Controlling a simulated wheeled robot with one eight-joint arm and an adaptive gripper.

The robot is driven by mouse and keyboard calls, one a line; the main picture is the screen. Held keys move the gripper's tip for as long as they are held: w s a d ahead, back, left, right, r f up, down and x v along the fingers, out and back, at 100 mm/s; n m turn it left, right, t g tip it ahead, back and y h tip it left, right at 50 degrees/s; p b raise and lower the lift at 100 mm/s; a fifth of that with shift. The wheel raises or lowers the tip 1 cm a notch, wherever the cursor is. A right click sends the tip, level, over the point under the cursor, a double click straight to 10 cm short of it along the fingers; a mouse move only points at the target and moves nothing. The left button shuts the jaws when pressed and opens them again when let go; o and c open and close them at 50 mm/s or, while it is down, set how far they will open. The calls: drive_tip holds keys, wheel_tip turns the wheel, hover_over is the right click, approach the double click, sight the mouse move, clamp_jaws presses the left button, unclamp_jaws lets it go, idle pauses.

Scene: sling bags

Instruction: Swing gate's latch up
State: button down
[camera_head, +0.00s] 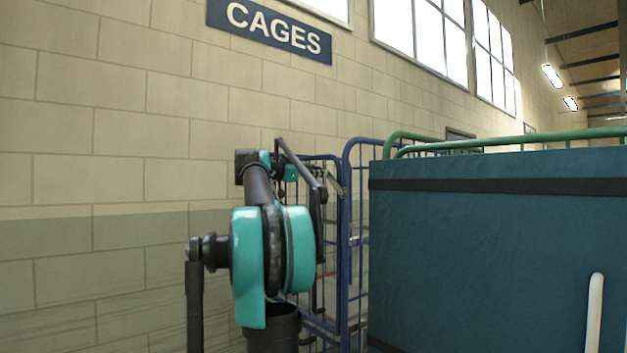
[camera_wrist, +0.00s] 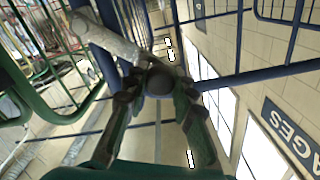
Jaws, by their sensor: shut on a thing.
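The blue gate (camera_head: 345,215) stands upright in the middle of the head view, and its blue bars (camera_wrist: 222,82) cross the wrist view. The latch (camera_head: 335,183) is a small dull metal piece at the gate's upper part, partly hidden by my arm. In the wrist view the latch (camera_wrist: 108,42) looks like a grey bar running from the upper left to a dark round knob (camera_wrist: 158,82). My gripper (camera_wrist: 157,90) has both fingers closing around that knob end and is shut on it. Its fingertips are hard to make out in the head view.
A large dark teal bag-like block (camera_head: 500,250) with a black strap fills the right, with green rails (camera_head: 480,146) above it. A pale block wall (camera_head: 120,120) with a CAGES sign (camera_head: 270,30) stands behind my arm. A green frame (camera_wrist: 25,85) is at left in the wrist view.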

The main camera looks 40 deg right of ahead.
sight(336, 163)
drive_tip(key=s+r+m, duration=0.1)
drive_tip(key=m, duration=0.1)
drive_tip(key=s+m, duration=0.1)
drive_tip(key=s, duration=0.1)
drive_tip(key=s+r+m, duration=0.1)
drive_tip(key=m, duration=0.1)
drive_tip(key=shift+s+d+r+m, duration=0.15)
drive_tip(key=shift+s+r+m, duration=0.05)
drive_tip(key=shift+r+m, duration=0.15)
drive_tip(key=shift+s+d+r+m, duration=0.1)
drive_tip(key=shift+s+r+m, duration=0.05)
drive_tip(key=shift+s+m, duration=0.75)
drive_tip(key=shift+s+d+r+m, duration=0.1)
drive_tip(key=shift+s+m, duration=0.65)
drive_tip(key=shift+m, duration=0.2)
drive_tip(key=c, duration=1.2)
unclamp_jaws()
drive_tip(key=shift+s, duration=0.1)
drive_tip(key=shift+a, duration=0.15)
drive_tip(key=a, duration=0.8)
drive_tip(key=s+a, duration=0.1)
drive_tip(key=a, duration=0.2)
drive_tip(key=shift+a, duration=0.4)
